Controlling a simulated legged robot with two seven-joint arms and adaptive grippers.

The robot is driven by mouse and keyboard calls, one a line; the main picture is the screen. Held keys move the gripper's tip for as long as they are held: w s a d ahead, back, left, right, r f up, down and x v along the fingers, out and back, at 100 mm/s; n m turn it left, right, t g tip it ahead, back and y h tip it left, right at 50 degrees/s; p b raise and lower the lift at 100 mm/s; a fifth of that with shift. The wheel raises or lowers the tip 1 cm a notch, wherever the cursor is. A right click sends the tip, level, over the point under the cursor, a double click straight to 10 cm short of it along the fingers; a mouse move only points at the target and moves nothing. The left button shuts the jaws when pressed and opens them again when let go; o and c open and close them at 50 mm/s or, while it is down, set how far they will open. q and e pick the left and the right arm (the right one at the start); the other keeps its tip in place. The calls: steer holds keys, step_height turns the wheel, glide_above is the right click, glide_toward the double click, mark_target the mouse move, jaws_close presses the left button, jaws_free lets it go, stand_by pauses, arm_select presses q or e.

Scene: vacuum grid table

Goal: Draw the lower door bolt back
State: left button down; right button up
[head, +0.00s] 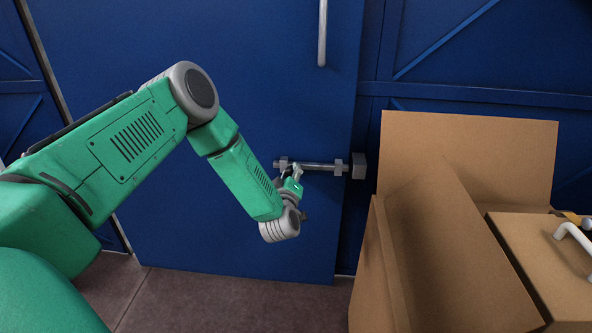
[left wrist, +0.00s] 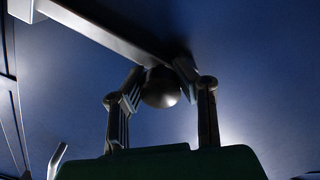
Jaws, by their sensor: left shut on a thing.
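The lower door bolt (head: 318,166) is a grey horizontal bar low on the blue door (head: 240,90). It runs through small brackets, and its right end appears to reach the square keeper (head: 358,166) on the frame. My left gripper (head: 294,178) is at the bar's left part, just below it. In the left wrist view the bar crosses the top, and a dark round knob (left wrist: 160,88) hangs from it. My left gripper (left wrist: 160,84) has a finger on each side of the knob and is shut on it. The forearm and fingers partly hide the knob in the head view.
An open cardboard box (head: 465,140) stands at the right, close to the frame. A lower carton (head: 535,255) beside it has a white handle (head: 573,237) on or above it. A vertical grey handle (head: 322,35) is higher on the door.

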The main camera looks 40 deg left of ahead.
arm_select(q)
steer(key=c, duration=1.2)
jaws_free()
steer(key=shift+s+a+f, duration=0.1)
steer(key=shift+s+a, duration=0.1)
steer(key=shift+a, duration=0.1)
steer(key=shift+o, duration=0.2)
steer(key=v, duration=1.1)
steer(key=shift+s+d, duration=0.25)
steer(key=shift+s, duration=0.1)
steer(key=shift+f, duration=0.2)
